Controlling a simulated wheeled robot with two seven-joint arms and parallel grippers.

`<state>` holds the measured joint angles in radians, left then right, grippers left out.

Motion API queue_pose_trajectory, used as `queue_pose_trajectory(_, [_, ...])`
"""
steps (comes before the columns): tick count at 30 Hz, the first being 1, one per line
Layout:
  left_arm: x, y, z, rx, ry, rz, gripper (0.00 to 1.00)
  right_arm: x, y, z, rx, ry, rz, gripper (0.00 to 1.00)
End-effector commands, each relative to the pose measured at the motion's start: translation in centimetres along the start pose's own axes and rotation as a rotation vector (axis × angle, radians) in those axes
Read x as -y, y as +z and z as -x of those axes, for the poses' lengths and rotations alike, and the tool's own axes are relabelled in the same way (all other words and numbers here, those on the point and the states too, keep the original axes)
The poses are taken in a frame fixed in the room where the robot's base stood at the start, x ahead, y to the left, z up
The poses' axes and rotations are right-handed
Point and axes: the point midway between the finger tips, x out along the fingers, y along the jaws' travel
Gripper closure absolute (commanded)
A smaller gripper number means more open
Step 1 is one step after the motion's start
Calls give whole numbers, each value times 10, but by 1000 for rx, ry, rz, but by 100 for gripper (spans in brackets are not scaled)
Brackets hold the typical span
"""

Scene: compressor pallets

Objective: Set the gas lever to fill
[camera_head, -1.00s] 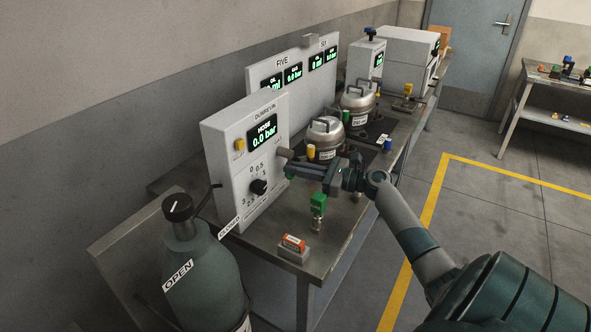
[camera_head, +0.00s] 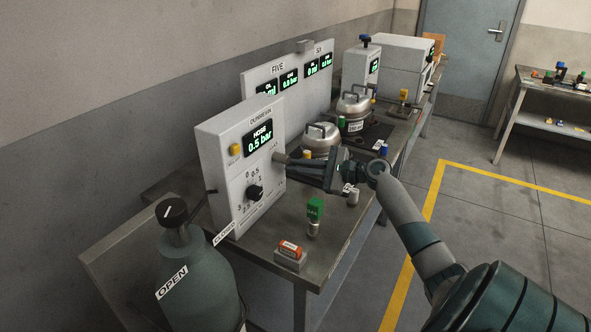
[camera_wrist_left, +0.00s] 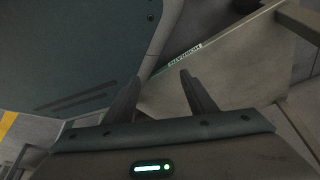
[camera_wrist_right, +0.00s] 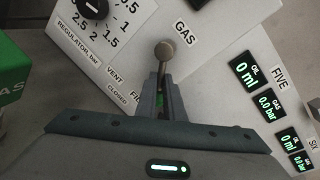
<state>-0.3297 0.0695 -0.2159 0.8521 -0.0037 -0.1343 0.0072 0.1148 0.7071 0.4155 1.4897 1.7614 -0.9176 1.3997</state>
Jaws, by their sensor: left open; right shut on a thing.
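The gas lever is a grey bar with a round knob (camera_wrist_right: 164,50) on the face of the white DUNREVIN panel (camera_head: 210,160). It also shows in the head view as a short grey stub (camera_head: 279,158). In the right wrist view the labels GAS, VENT, CLOSED and a partly covered FILL surround it. My right gripper (camera_wrist_right: 161,78) is shut on the lever, with the knob sticking out past the fingertips. The fingers hide the lever's base, so its exact setting cannot be told. My left gripper (camera_wrist_left: 159,76) is open and empty, outside the head view.
The panel's HOSE display (camera_head: 259,138) reads 0.5 bar. A black regulator knob (camera_head: 255,192) sits below it. A gas bottle (camera_head: 197,275) stands at the front left.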

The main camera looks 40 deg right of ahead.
Motion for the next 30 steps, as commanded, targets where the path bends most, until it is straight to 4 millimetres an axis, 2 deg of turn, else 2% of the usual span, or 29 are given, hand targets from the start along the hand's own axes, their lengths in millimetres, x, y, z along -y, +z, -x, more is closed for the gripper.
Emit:
queue_pose_trajectory(15, [1,-9,-2,-12,-1,-1,49,2,0,0,-7,0,36,100])
queue_pose_trajectory(18, [1,-9,-2,-13,-1,-1,49,2,0,0,-7,0,35,74])
queue_pose_trajectory(30, [1,-9,-3,-13,0,-1,49,1,0,2,-7,0,33,74])
